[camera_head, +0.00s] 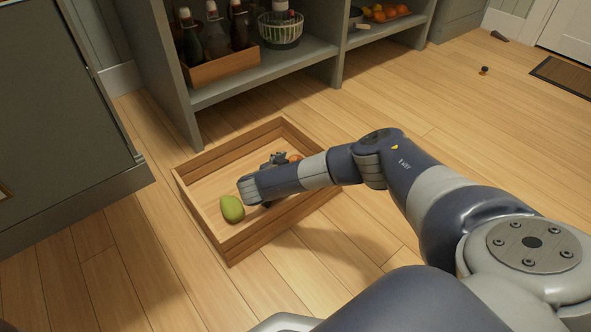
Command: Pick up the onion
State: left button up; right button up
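A low wooden crate (199,200) sits on the floor at the centre left. My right arm reaches into it from the right. My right gripper (277,158) is inside the crate near its back wall, mostly hidden by my wrist. Its fingers are too small and covered to read. A small orange-brown round thing (296,158), possibly the onion, shows just right of the gripper. My arm partly covers it, and I cannot tell whether they touch. My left gripper is out of view.
A green mango-like fruit (232,208) lies in the crate's front left corner. A grey shelf (270,68) behind holds a wooden box of bottles (222,66), a wire basket (280,32) and a tray of oranges (386,13). A dark cabinet (60,130) stands left.

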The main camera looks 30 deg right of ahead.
jog(key=c, duration=1.2)
jog(key=shift+r, duration=0.15)
jog(key=shift+c, duration=0.2)
